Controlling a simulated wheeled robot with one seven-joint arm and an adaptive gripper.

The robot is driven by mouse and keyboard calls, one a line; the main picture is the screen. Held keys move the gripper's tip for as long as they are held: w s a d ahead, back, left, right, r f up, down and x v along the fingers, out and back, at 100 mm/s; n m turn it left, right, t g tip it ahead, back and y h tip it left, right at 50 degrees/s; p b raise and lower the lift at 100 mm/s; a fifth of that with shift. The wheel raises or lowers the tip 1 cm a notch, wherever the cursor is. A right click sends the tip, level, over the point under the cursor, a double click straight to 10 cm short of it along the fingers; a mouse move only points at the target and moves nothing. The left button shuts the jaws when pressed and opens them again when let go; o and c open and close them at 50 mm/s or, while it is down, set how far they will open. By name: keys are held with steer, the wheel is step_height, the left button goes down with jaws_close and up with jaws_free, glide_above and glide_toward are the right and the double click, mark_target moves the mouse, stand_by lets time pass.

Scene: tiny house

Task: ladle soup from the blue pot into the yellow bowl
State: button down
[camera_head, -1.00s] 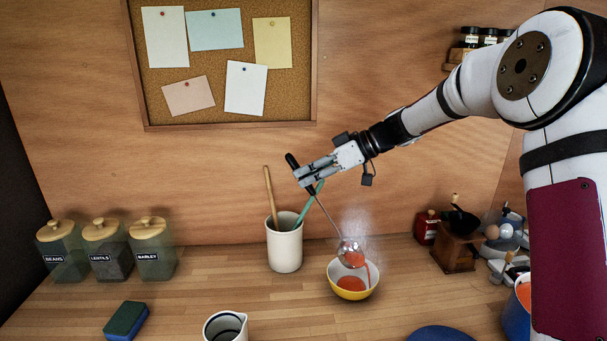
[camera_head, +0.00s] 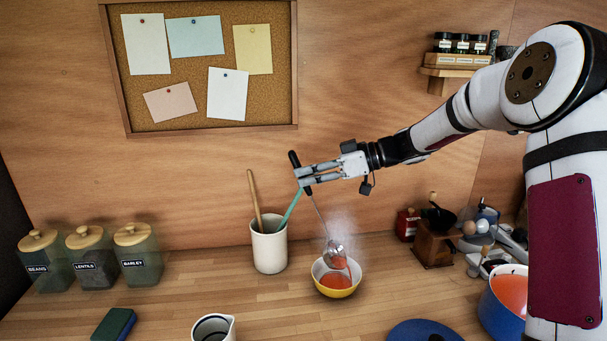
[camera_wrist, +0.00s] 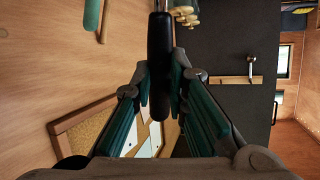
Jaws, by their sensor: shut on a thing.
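My gripper (camera_head: 304,176) is shut on the black handle of the ladle (camera_wrist: 159,50), above and left of the yellow bowl. The ladle's steel shaft slants down to its round metal cup (camera_head: 335,253), which is tipped over the yellow bowl (camera_head: 337,291). Orange-red soup runs from the cup into the bowl, and soup lies in the bowl's white inside. Steam rises around the cup. The blue pot (camera_head: 497,318) stands at the lower right with orange-red soup in it, partly hidden by my arm.
A cream utensil crock (camera_head: 270,252) stands left of the bowl. A white jug (camera_head: 212,330), a blue lid (camera_head: 425,333) and a sponge (camera_head: 114,325) lie towards the front. A grinder (camera_head: 434,246) is at the right. Several jars line the left; the counter between jars and crock is clear.

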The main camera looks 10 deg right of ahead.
steer(key=s+d+t+y+p, duration=0.1)
steer(key=s+d+y, duration=0.2)
steer(key=d, duration=0.2)
steer(key=s+d+r+n+t+y+p, duration=0.1)
steer(key=s+d+y, duration=0.1)
steer(key=d, duration=0.4)
steer(key=shift+s+d+r+y+p, duration=0.2)
steer(key=shift+s+y+p, duration=0.2)
steer(key=shift+s, duration=0.35)
stand_by(1.1)
stand_by(0.4)
stand_by(1.1)
